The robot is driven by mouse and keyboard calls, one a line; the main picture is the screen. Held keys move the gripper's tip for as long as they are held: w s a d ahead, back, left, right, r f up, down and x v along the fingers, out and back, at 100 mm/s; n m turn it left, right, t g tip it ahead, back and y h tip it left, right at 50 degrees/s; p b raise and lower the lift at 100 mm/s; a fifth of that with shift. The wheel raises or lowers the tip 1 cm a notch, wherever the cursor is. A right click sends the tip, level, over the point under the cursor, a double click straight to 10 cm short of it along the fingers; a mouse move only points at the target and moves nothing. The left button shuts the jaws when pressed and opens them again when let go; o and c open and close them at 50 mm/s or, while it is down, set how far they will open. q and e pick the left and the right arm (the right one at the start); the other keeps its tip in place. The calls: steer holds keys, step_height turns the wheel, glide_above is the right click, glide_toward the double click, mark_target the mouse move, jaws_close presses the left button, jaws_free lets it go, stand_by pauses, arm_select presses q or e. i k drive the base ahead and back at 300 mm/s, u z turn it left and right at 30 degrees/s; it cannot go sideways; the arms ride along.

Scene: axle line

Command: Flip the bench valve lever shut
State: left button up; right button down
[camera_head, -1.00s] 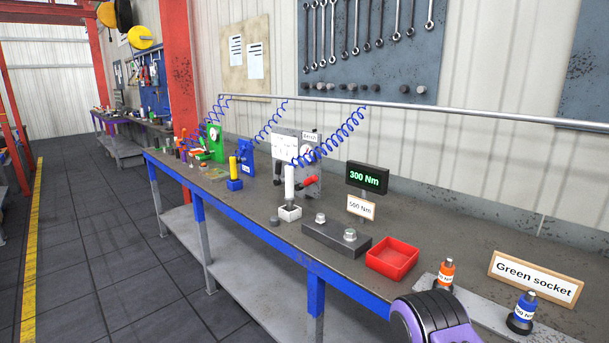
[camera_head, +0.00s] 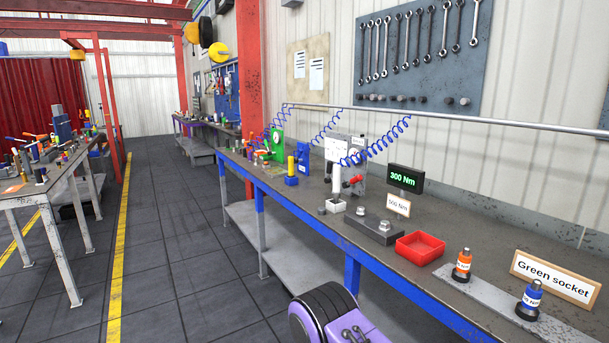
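A red lever (camera_head: 353,181) sticks out from the front of a grey panel (camera_head: 352,156) on the workbench, right of the picture's middle. A small white label, too small to read here, is on the panel's upper right. A white upright cylinder stands in front of the panel and hides part of it. The panel is small at this distance, and the lever's exact setting cannot be told. A purple and black part of mine shows at the bottom edge. Neither of my grippers is in view.
The long bench (camera_head: 460,248) runs along the wall. On it are a red tray (camera_head: 420,248), a dark block with bolts (camera_head: 374,230), a 300 Nm display (camera_head: 406,179), and orange (camera_head: 462,265) and blue (camera_head: 530,300) tools. The floor aisle (camera_head: 170,230) is clear. Another table (camera_head: 45,190) stands left.

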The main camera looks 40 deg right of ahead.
mark_target(355, 179)
steer(key=u, duration=0.05)
steer(key=i, duration=1.15)
steer(key=z, duration=1)
steer(key=i, duration=0.5)
steer(key=z, duration=0.5)
